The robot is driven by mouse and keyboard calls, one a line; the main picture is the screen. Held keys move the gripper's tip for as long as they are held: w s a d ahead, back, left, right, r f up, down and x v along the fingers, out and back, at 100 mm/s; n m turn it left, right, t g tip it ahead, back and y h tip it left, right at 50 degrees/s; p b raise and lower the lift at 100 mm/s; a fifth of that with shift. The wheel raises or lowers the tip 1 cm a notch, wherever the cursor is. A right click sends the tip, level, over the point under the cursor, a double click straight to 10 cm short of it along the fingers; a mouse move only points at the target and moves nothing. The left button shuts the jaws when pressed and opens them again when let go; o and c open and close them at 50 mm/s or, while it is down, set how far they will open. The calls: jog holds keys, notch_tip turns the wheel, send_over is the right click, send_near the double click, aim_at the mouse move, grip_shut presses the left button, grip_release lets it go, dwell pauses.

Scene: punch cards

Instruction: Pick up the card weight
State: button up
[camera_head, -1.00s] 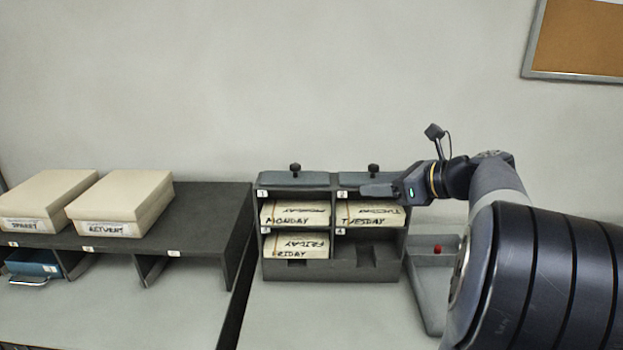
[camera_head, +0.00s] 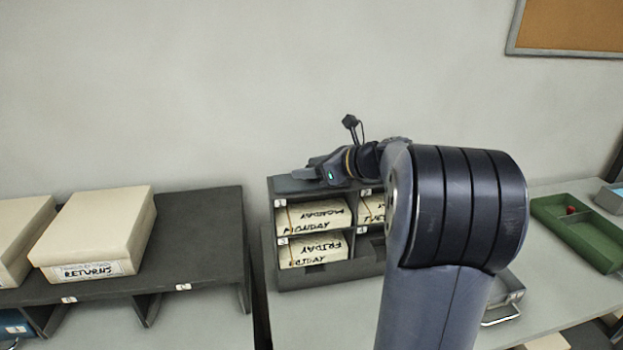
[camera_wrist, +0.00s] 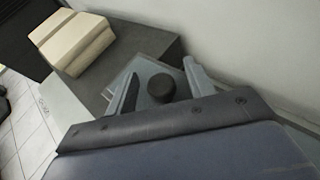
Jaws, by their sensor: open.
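A flat blue-grey card weight (camera_head: 284,185) lies on top of the left part of the card rack (camera_head: 330,272). In the wrist view the weight (camera_wrist: 148,68) shows its round black knob (camera_wrist: 161,87), which stands between my two fingers. My gripper (camera_head: 303,173) is over the weight and hides the knob in the head view. It is open in the wrist view (camera_wrist: 158,72), with a finger on either side of the knob and gaps between. The second weight's place on the right is hidden behind my arm.
The rack holds card stacks marked Monday (camera_head: 312,217) and Friday (camera_head: 313,250). A dark shelf (camera_head: 205,232) with cream boxes (camera_head: 98,230) stands left. A green tray (camera_head: 578,238) lies far right. The wall is close behind the rack.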

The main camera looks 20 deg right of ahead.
jog(key=shift+c, duration=0.3)
grip_shut()
jog(key=shift+r, duration=0.1)
